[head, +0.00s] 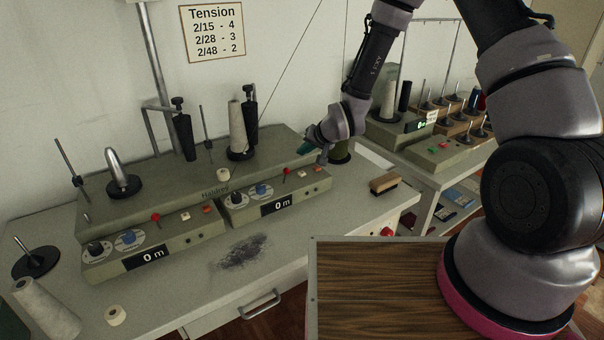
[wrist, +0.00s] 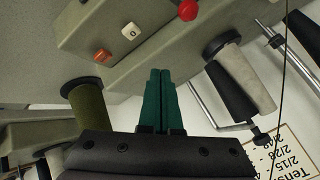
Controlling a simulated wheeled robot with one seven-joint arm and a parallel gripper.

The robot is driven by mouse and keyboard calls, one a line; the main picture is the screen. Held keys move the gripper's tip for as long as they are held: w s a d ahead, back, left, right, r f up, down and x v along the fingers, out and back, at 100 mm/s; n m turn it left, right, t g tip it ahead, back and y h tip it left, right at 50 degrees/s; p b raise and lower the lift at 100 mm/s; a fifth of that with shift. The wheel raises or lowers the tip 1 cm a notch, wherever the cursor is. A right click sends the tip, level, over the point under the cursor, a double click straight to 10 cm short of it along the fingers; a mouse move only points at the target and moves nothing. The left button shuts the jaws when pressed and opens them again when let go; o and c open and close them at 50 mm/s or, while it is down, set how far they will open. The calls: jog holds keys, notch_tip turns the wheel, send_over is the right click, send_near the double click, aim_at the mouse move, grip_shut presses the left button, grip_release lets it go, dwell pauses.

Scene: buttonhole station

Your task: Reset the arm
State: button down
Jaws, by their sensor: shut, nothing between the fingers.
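My gripper (head: 304,148) is over the right end of the grey-green winding machine (head: 185,170), near its right-hand unit. In the wrist view its two green fingers (wrist: 160,72) lie together with nothing between them. Ahead of the fingertips are a red knob (wrist: 188,10), a white button (wrist: 130,31) and an orange button (wrist: 103,56). The fingers look apart from the machine's surface, though the exact gap is hard to tell.
An olive spool (head: 341,152) stands close to my gripper. A white cone (head: 238,128) stands on the machine. A brush (head: 384,184) and a dark lint patch (head: 243,252) lie on the table.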

jog(key=s+d+r+m+h, duration=0.1)
jog(key=s+d+r+h, duration=0.1)
jog(key=d+r, duration=0.9)
jog(key=s+d+r+h, duration=0.2)
jog(key=d+r, duration=0.4)
jog(key=r, duration=0.8)
jog(key=s+d+r, duration=0.3)
jog(key=s+r, duration=0.1)
jog(key=s, duration=0.3)
jog(key=s+d+r+m, duration=0.1)
jog(key=s+d+r, duration=0.2)
jog(key=s, duration=0.4)
jog(key=s+d+r+m, duration=0.1)
jog(key=s+d+r, duration=0.2)
jog(key=s+r, duration=0.3)
jog(key=shift+s+d, duration=0.25)
jog(key=shift+s, duration=0.7)
jog(key=shift+r, duration=0.1)
